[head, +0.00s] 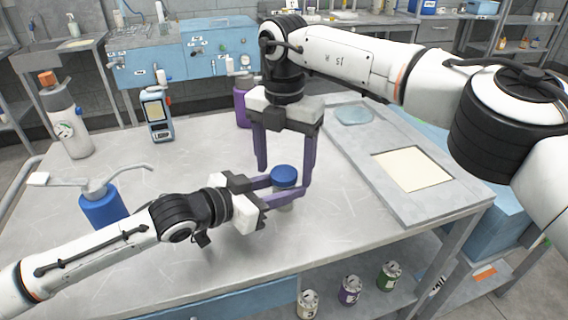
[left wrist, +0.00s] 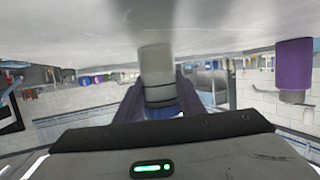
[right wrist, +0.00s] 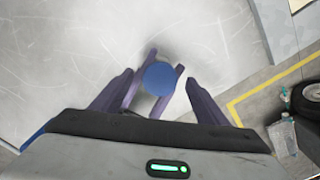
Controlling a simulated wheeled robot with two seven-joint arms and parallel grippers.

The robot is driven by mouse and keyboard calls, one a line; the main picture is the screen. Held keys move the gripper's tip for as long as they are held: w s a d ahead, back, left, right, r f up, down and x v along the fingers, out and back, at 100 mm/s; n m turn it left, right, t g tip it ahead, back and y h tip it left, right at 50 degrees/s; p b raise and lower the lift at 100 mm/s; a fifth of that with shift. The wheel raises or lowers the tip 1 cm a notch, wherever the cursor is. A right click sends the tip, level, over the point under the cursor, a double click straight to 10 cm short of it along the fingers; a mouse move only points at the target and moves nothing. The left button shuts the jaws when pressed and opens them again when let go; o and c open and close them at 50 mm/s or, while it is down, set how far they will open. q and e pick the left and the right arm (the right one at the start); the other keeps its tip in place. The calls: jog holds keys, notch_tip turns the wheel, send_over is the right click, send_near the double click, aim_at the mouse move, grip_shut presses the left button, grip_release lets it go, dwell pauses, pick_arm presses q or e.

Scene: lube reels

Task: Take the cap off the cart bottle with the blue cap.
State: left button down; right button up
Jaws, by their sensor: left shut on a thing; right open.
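The bottle (left wrist: 155,62) is pale and stands upright on the metal cart top. Its blue cap (head: 285,176) is on it. My left gripper (head: 278,186) reaches in from the left and is shut on the bottle, with its purple fingers on either side just below the cap. In the right wrist view, the cap (right wrist: 159,78) shows from above between those fingers. My right gripper (head: 284,170) points down over the bottle. Its fingers (right wrist: 158,92) are open wide on both sides of the cap and look clear of it. Most of the bottle's body is hidden in the head view.
A blue pump bottle (head: 100,208) stands left, near my left arm. A grey bottle with an orange cap (head: 66,120), a handheld meter (head: 156,114) and a purple container (head: 241,104) stand farther back. A grey tray panel (head: 352,150) lies right. Several cans sit on the lower shelf.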

jog(key=shift+r, duration=0.15)
jog(key=shift+r, duration=2.15)
pick_arm(q)
jog(key=c, duration=1.1)
grip_release()
